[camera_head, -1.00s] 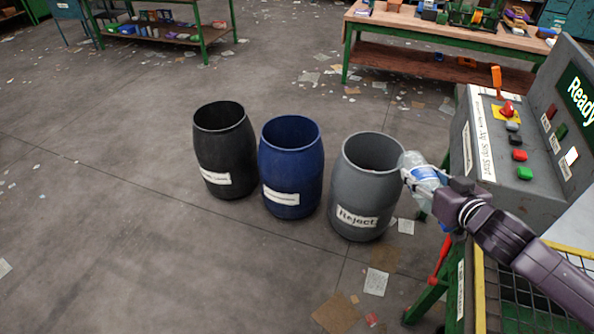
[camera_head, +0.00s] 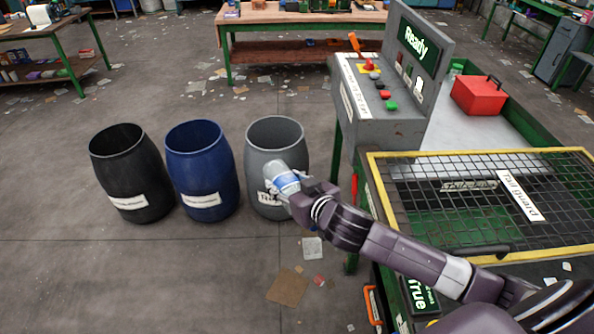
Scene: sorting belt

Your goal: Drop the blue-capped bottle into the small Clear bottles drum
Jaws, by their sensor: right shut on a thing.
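My right gripper (camera_head: 294,194) is shut on a clear plastic bottle (camera_head: 283,179) with blue on it. The bottle is tilted and, in the picture, overlaps the front wall of the grey drum (camera_head: 258,160); I cannot tell whether they touch. The gripper partly hides the bottle, and its cap is not clear. The grey drum's label is mostly covered. To its left stand a blue drum (camera_head: 204,180) and a black drum (camera_head: 143,178), upright and open-topped, each with a white label too small to read. My left gripper is not in view.
A control console (camera_head: 388,125) with a "Ready" screen stands right of the grey drum. Beside it are a yellow-framed mesh guard (camera_head: 470,200) and a red toolbox (camera_head: 478,97). A workbench (camera_head: 300,18) stands behind. The floor left and in front of the drums is mostly clear.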

